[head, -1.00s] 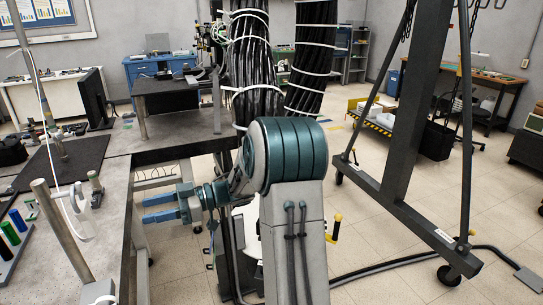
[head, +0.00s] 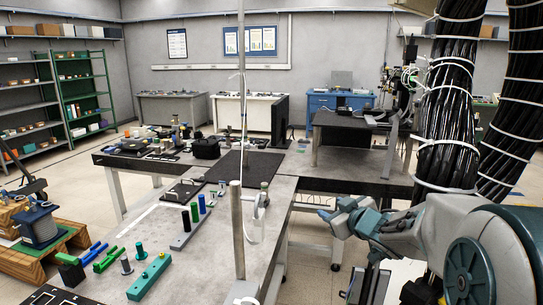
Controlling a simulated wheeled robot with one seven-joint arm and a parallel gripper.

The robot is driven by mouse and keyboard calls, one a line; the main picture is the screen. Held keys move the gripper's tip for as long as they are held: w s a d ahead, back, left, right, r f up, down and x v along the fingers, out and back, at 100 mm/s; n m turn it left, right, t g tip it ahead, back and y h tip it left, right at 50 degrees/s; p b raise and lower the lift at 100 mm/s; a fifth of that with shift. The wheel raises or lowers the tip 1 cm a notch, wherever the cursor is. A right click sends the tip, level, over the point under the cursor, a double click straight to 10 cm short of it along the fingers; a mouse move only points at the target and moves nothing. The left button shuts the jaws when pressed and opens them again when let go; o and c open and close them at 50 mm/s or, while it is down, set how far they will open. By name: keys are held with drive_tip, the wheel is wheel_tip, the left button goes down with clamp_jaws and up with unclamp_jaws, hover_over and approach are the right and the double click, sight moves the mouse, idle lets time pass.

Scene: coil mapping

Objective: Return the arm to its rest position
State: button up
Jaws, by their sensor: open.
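My arm (head: 470,245) shows at the lower right of the head view, grey with teal joints and folded close to the camera. My gripper (head: 334,211) points left from it, with blue fingertips. It is open, and I see nothing held between the fingers. It stands just right of the grey workbench's edge, apart from the bench.
The L-shaped workbench (head: 215,232) fills the middle and left. It holds a metal post (head: 238,230), a teal block (head: 150,276), green and blue cylinders, and a dark mat. Thick black cable bundles (head: 447,95) hang at the right. Open floor lies beyond the bench.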

drive_tip(key=s+d+m+g+h, duration=0.1)
drive_tip(key=s+d+m+h, duration=0.3)
drive_tip(key=s+h, duration=0.2)
drive_tip(key=s+a+f+m+g, duration=0.1)
drive_tip(key=s+f+g, duration=0.1)
drive_tip(key=s, duration=0.6)
drive_tip(key=s+a+f+m+g, duration=0.1)
drive_tip(key=s+a+f+g, duration=0.1)
drive_tip(key=s, duration=0.6)
drive_tip(key=s+a+f+m+g+y, duration=0.1)
drive_tip(key=s+f+g, duration=0.3)
drive_tip(key=s, duration=0.5)
drive_tip(key=shift+a+f+m+g, duration=0.25)
drive_tip(key=shift+a+m+g, duration=0.15)
drive_tip(key=shift+a+g, duration=0.3)
drive_tip(key=shift+d, duration=0.15)
